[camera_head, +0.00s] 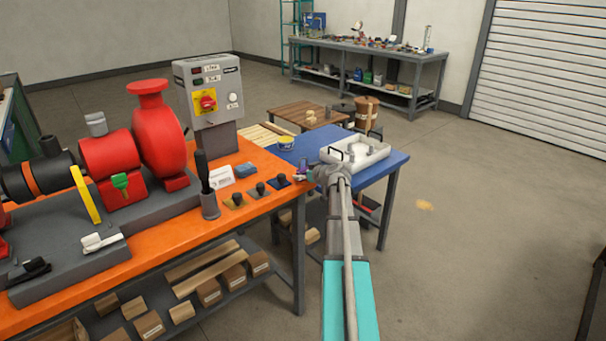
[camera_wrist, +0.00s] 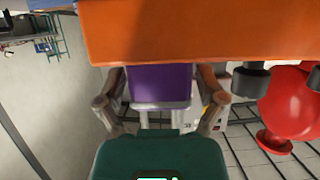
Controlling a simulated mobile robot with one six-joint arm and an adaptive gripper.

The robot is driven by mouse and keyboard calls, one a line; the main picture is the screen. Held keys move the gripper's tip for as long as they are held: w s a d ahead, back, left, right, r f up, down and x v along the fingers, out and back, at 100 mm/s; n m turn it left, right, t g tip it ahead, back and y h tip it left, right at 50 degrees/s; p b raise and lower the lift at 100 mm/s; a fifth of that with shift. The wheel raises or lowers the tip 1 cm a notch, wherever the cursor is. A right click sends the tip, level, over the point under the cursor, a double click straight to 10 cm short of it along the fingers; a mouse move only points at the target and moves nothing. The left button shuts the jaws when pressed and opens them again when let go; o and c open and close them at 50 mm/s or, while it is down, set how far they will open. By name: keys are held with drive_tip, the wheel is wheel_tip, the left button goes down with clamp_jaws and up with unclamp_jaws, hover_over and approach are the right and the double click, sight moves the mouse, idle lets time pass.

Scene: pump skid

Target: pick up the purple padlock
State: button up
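The purple padlock (camera_wrist: 160,83) shows in the wrist view as a purple block with a pale lower edge, against the orange bench top. A narrow gap seems to show on both sides.
The orange bench (camera_head: 245,205) carries a red pump (camera_head: 160,135), a grey control box (camera_head: 208,90) and several small black-knobbed pieces. A blue table (camera_head: 390,164) with a white tray (camera_head: 368,157) stands close behind my gripper.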

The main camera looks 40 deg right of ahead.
sight(303, 168)
drive_tip(key=c, duration=0.8)
drive_tip(key=shift+r, duration=0.15)
wheel_tip(303, 168, up, 3)
drive_tip(key=p, duration=0.3)
drive_tip(key=s+a+r+p, duration=0.8)
drive_tip(key=s+r+p, duration=0.1)
drive_tip(key=s+p, duration=0.1)
drive_tip(key=shift+v, duration=0.85)
